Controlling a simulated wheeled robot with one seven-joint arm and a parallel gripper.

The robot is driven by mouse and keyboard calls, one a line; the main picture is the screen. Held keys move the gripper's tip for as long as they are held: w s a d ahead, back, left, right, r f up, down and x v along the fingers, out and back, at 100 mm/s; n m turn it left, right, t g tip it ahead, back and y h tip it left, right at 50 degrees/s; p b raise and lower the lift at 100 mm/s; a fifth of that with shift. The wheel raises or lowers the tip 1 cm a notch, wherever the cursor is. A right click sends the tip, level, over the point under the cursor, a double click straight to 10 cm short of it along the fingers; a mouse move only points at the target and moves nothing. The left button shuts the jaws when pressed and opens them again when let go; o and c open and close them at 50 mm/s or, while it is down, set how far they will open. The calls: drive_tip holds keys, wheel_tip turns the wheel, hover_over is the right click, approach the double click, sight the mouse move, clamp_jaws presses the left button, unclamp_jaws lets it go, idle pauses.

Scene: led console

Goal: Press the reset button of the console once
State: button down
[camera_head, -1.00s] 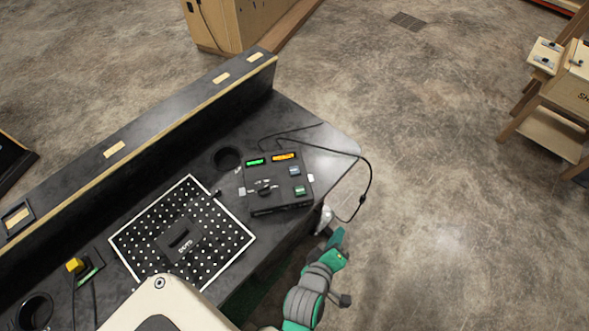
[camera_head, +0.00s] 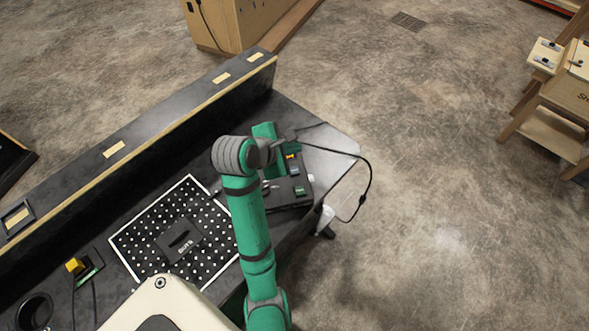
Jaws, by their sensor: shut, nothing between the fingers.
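The black console (camera_head: 283,194) sits near the right end of the dark bench, partly covered by my arm. Its blue-grey button (camera_head: 294,171) and green button (camera_head: 299,190) show on its right side. The labels are too small to read, so I cannot tell which is reset. A sliver of the orange display (camera_head: 291,156) shows; the green display is hidden. My gripper (camera_head: 277,152) is over the console's back part, with its fingers shut and empty. The fingertips are largely hidden by the wrist, and I cannot tell whether they touch the console.
A white-framed perforated board (camera_head: 142,238) with a black block (camera_head: 180,241) lies left of my arm. A raised ledge (camera_head: 150,139) runs along the bench's back. A black cable (camera_head: 371,178) loops off the right edge. A yellow-topped device (camera_head: 76,266) stands far left.

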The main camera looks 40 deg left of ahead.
sight(292, 167)
drive_tip(key=shift+s+a+r, duration=0.15)
drive_tip(key=shift+a+r, duration=0.1)
drive_tip(key=shift+f, duration=0.15)
drive_tip(key=shift+f, duration=4.3)
drive_tip(key=shift+d+f, duration=0.1)
drive_tip(key=shift+f, duration=0.05)
drive_tip(key=shift+f, duration=0.25)
